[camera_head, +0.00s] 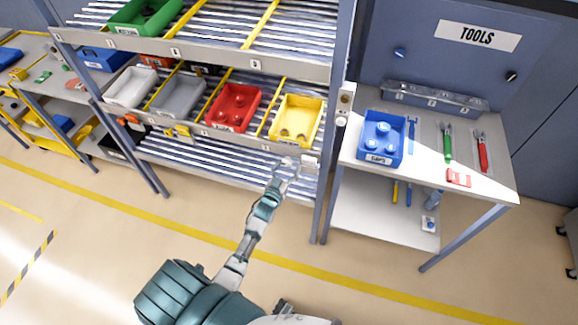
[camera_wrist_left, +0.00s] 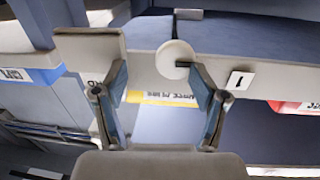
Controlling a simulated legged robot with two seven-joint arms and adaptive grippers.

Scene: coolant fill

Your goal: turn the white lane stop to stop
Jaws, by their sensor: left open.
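A white round knob, which I take to be the white lane stop (camera_wrist_left: 175,59), sits on the front face of the rack's grey rail in the left wrist view. A thin dark line runs up from it. My left gripper (camera_head: 285,166) is at the rail below the yellow bin in the head view. It also shows in the left wrist view (camera_wrist_left: 163,82), with fingers spread. The knob shows between the fingertips, closer to the right finger; whether they touch cannot be told. In the head view the gripper covers this spot.
The rack holds a yellow bin (camera_head: 297,121), a red bin (camera_head: 232,107), a grey bin (camera_head: 178,96) and a white bin (camera_head: 130,88). A rack post stands right of the gripper. The tool table (camera_head: 465,200) with a blue bin (camera_head: 381,138) is beyond it.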

